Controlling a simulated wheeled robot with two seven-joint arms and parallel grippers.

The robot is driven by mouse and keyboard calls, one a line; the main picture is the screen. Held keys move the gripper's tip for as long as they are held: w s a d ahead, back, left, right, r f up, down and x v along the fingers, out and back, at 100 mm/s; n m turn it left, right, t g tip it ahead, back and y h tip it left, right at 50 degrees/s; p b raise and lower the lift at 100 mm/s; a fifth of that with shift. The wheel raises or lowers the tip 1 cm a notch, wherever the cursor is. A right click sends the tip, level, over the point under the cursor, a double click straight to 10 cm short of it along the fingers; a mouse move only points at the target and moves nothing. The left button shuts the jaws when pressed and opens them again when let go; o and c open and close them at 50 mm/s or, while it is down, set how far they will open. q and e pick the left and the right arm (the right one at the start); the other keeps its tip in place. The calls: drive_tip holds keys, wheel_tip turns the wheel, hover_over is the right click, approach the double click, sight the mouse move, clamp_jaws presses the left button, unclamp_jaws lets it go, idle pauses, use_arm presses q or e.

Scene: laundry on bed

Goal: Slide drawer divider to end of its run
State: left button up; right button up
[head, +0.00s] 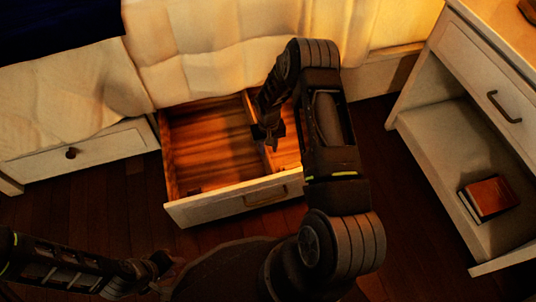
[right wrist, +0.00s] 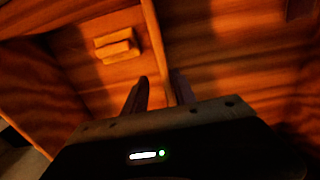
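The drawer (head: 230,195) is pulled out from under the bed, with an orange-brown wooden inside. A thin upright wooden divider (head: 251,107) runs from its back toward its front, right of the middle; my right gripper hides part of it. My right gripper (head: 268,138) reaches down into the drawer at the divider. In the right wrist view, the divider (right wrist: 155,45) passes between the two fingers (right wrist: 160,88), which stand apart on either side of it; a gap shows by the left finger. My left gripper (head: 163,268) is outside the drawer at lower left, its fingers too dark to read.
A small wooden block (right wrist: 116,46) is in the compartment left of the divider in the right wrist view. A closed drawer (head: 80,152) is at left. A white nightstand (head: 440,130) with a reddish book (head: 490,197) stands at right. Bedding hangs above the open drawer's back.

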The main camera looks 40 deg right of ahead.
drive_tip(key=shift+f+b, duration=0.5)
drive_tip(key=shift+f, duration=1.45)
clamp_jaws()
